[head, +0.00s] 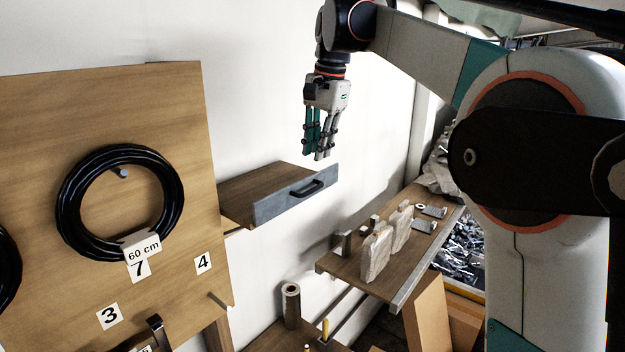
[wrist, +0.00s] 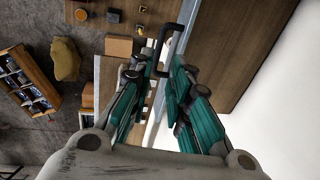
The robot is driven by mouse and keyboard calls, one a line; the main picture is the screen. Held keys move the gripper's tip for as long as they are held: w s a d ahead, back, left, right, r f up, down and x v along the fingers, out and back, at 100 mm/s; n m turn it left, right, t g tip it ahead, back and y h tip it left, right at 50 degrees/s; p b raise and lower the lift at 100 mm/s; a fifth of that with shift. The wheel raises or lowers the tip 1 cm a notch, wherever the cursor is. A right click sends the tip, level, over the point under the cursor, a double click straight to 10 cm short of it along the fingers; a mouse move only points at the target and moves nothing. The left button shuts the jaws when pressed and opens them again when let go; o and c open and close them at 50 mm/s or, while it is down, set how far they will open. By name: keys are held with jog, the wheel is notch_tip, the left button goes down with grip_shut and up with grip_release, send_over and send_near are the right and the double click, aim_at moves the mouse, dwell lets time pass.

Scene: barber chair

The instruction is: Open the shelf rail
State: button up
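The shelf rail appears to be the wooden wall shelf (head: 258,183) with a grey front panel (head: 270,207) and a black bar handle (head: 306,188), at the middle of the head view. My gripper (head: 318,157) hangs fingers-down above the handle, apart from it and empty. In the wrist view my gripper (wrist: 160,65) shows a gap between its teal fingers. The black handle (wrist: 161,45) appears beyond and between the fingertips, with the wooden shelf top (wrist: 235,45) to the right. The lower part of the handle is partly hidden by a finger.
A wooden board (head: 60,200) with a coiled black hose (head: 75,205) stands at left. A lower wooden shelf (head: 345,268) holding pale blocks (head: 377,255) and small metal parts is at right. A brown roll (head: 291,305) stands below. The space around my gripper is free.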

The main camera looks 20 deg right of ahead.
aim_at(311, 190)
jog(key=f, duration=0.3)
jog(key=w+f, duration=0.1)
jog(key=f, duration=0.2)
jog(key=a+f+p, duration=0.1)
jog(key=f, duration=0.2)
jog(key=shift+w+f, duration=0.2)
jog(key=shift+f, duration=0.2)
grip_shut()
